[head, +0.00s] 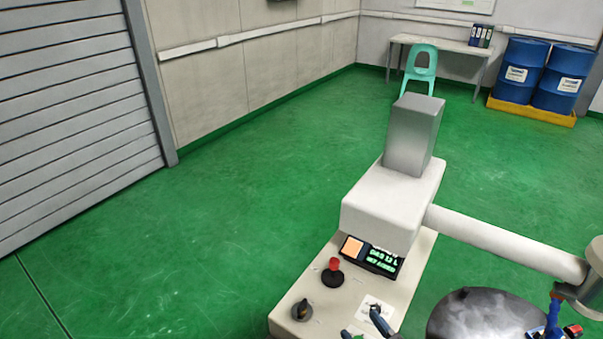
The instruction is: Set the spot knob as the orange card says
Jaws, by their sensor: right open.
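An orange square (352,247), perhaps the orange card, sits at the left end of a small dark display (383,260) with green text too small to read surely. My left gripper is not in view.
The white machine head (395,205) rises behind, with a pale arm (505,243) to the right. Green floor at left is clear.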

